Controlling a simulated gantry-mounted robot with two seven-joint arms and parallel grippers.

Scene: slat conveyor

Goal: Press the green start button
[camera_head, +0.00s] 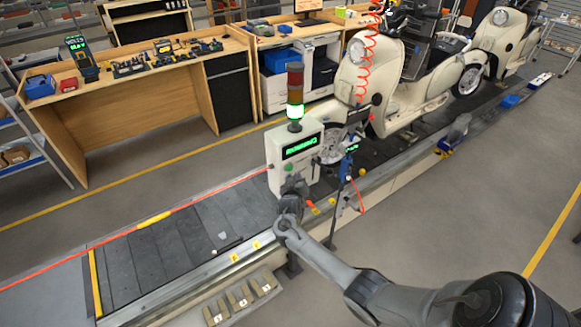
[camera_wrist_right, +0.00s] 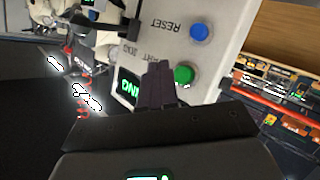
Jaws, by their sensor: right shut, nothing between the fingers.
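The green start button (camera_wrist_right: 184,75) is on the pale control box, below the blue RESET button (camera_wrist_right: 199,32) in the right wrist view. My right gripper's dark fingers (camera_wrist_right: 157,82) are shut and empty, with their tips just left of the green button; I cannot tell whether they touch it or the panel. In the head view the control box (camera_head: 278,157) stands beside the conveyor with a lit green display (camera_head: 300,147). My right gripper (camera_head: 293,183) is at its lower front, partly hiding the panel. My left gripper is not in view.
A stack light (camera_head: 295,92) with a lit green segment stands on the box. Cream scooters (camera_head: 385,80) are on the conveyor behind it. The near conveyor slats (camera_head: 165,250) are mostly clear.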

